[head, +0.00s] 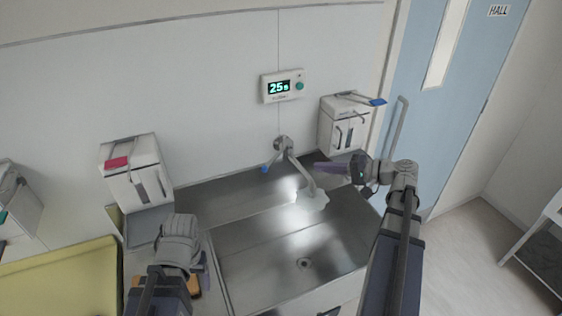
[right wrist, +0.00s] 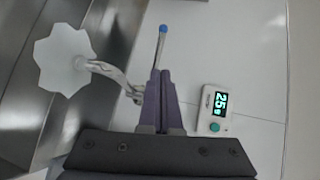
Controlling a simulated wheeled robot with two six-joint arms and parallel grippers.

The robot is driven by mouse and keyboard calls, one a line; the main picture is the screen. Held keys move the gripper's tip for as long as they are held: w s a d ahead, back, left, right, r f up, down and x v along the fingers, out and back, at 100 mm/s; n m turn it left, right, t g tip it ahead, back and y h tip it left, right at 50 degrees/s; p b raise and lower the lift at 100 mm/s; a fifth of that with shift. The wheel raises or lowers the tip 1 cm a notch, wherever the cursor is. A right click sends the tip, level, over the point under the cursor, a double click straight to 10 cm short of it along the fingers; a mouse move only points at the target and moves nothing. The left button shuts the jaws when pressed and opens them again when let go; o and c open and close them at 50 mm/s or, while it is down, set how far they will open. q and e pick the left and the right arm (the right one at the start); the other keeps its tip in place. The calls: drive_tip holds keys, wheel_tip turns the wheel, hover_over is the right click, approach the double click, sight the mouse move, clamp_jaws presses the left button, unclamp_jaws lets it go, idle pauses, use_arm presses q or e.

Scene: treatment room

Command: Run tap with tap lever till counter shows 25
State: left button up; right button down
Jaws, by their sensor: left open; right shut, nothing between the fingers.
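The counter (head: 283,86) on the wall shows 25 s in green digits; it also shows 25 in the right wrist view (right wrist: 220,104). The metal tap (head: 291,152) is below it, over the sink (head: 270,250). Its lever has a blue tip (head: 265,169) and points left in the head view. A pale, wavy-edged patch (head: 312,201) lies at the spout's end; I cannot tell if it is running water. My right gripper (head: 322,167) is shut and empty, right of the tap, with purple fingers. In the right wrist view the lever (right wrist: 162,32) lies beyond its fingertips. My left gripper (head: 180,228) is open, left of the sink.
White dispensers stand against the wall on the left (head: 136,172) and right (head: 345,122) of the sink. A yellow surface (head: 62,278) is at the lower left. A blue door (head: 437,110) is on the right. The sink basin is clear of objects.

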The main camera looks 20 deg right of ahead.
sight(269, 163)
drive_tip(key=b+x, duration=0.3)
drive_tip(key=x, duration=1.1)
drive_tip(key=shift+w+a+m+h, duration=0.15)
drive_tip(key=shift+a+m+h, duration=0.15)
drive_tip(key=shift+a, duration=0.25)
drive_tip(key=shift+w+a+m+t+h, duration=0.55)
drive_tip(key=shift+a+m+t+h, duration=0.15)
drive_tip(key=shift+a+t, duration=0.1)
drive_tip(key=shift+w+a+m+h, duration=0.2)
drive_tip(key=shift+w+m+h, duration=0.1)
drive_tip(key=shift+h, duration=0.1)
drive_tip(key=shift+w+a+m+t+h, duration=0.15)
drive_tip(key=shift+w+a+t, duration=0.1)
drive_tip(key=shift+w, duration=0.2)
drive_tip(key=shift+w+a+m+t+h, duration=0.15)
drive_tip(key=shift+w+a, duration=0.15)
drive_tip(key=shift+w, duration=0.2)
drive_tip(key=shift+r, duration=0.1)
